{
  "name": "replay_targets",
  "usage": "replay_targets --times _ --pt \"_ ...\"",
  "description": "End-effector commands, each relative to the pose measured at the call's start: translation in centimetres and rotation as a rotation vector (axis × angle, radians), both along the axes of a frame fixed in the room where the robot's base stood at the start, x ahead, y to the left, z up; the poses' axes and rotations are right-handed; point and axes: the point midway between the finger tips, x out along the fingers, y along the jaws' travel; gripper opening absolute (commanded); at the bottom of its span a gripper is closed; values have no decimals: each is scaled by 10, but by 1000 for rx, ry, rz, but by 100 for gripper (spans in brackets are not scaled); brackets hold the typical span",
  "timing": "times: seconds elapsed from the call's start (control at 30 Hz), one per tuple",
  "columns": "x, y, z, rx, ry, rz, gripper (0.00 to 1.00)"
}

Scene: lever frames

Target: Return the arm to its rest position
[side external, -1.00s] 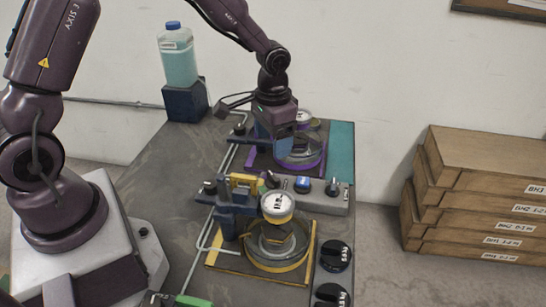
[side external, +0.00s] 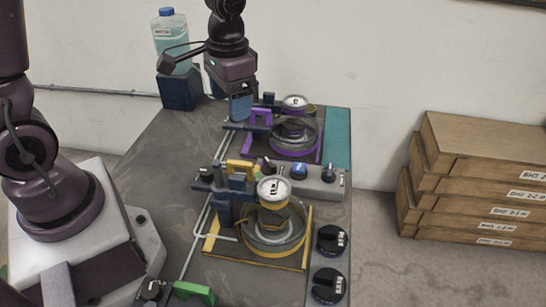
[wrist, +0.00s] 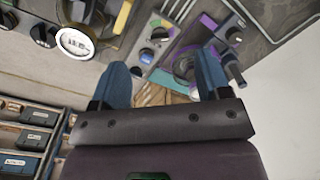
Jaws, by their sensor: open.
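My gripper (side external: 241,108) hangs fingers-down at the back of the bench in the side view, just left of the purple-trimmed lever fixture (side external: 292,136). In the wrist view its two blue fingers (wrist: 160,78) are spread apart with nothing between them. The purple fixture (wrist: 184,66) shows beyond the fingers there. The purple handle (side external: 261,118) stands beside the fingers in the side view; I cannot tell whether they touch, but the gripper looks raised above it.
A yellow-trimmed fixture with a gauge (side external: 273,190) stands nearer on the bench (side external: 165,170). A panel with knobs (side external: 315,175) lies between the fixtures. A bottle of blue-green liquid (side external: 172,45) stands on a dark block at the back left.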

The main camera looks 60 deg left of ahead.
Motion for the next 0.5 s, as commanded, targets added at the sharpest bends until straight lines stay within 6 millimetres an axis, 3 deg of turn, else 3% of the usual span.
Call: replay_targets --times 0.03,0.2,0.5 --pt "-13 0 17 12 -35 6 70" --pt "-55 -3 59 17 -152 37 70" --pt "-113 -12 103 -37 -394 50 70"
